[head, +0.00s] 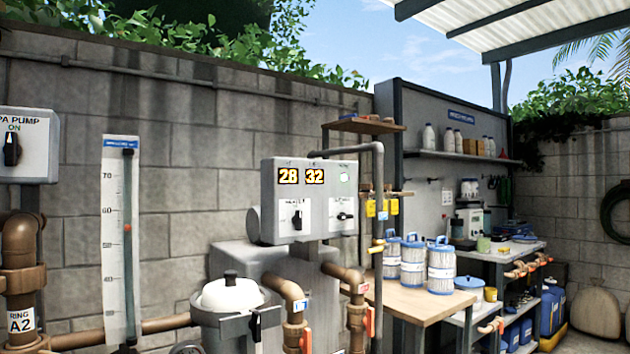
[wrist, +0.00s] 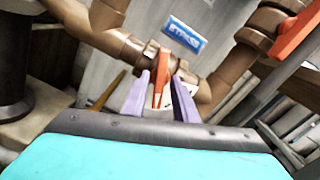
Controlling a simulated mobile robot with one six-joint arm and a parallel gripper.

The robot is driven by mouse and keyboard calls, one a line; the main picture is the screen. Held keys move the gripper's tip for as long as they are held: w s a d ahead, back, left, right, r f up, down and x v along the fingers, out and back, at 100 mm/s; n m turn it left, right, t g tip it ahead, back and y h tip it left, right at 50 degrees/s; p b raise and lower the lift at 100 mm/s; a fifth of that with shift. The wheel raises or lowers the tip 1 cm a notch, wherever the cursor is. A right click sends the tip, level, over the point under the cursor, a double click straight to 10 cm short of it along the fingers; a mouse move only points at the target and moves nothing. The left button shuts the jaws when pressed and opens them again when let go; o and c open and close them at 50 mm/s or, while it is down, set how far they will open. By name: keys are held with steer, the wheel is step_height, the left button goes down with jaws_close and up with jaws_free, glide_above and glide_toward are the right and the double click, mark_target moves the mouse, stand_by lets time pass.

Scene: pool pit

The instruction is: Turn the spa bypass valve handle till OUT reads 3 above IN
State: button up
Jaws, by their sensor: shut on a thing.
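My gripper (wrist: 163,88) shows in the wrist view, its two pale purple fingers on either side of an orange-red valve handle (wrist: 162,72), shut on it. The handle sits on a brown pipe valve (wrist: 118,45) beside a blue label (wrist: 184,36), whose white lettering is blurred and seems to read bypass. In the head view a grey heater box carries a display (head: 301,177) with 28 on the left and 32 on the right; the captions above are too small to read. My gripper does not show in the head view.
Another orange-red handle (wrist: 298,32) is on a brown pipe to the right in the wrist view. In the head view a white-lidded pot (head: 230,295) stands left of the pipes, and a wooden table (head: 425,303) with filter cartridges (head: 441,268) stands right.

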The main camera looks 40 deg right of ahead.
steer(key=shift+r+p, duration=0.1)
steer(key=shift+p, duration=0.2)
steer(key=m+p, duration=0.4)
steer(key=p, duration=0.2)
steer(key=shift+s, duration=0.1)
steer(key=shift+f+m, duration=0.25)
steer(key=shift+m, duration=0.05)
steer(key=o, duration=0.8)
steer(key=shift+r, duration=0.1)
steer(key=shift+c, duration=0.2)
steer(key=shift+s, duration=0.1)
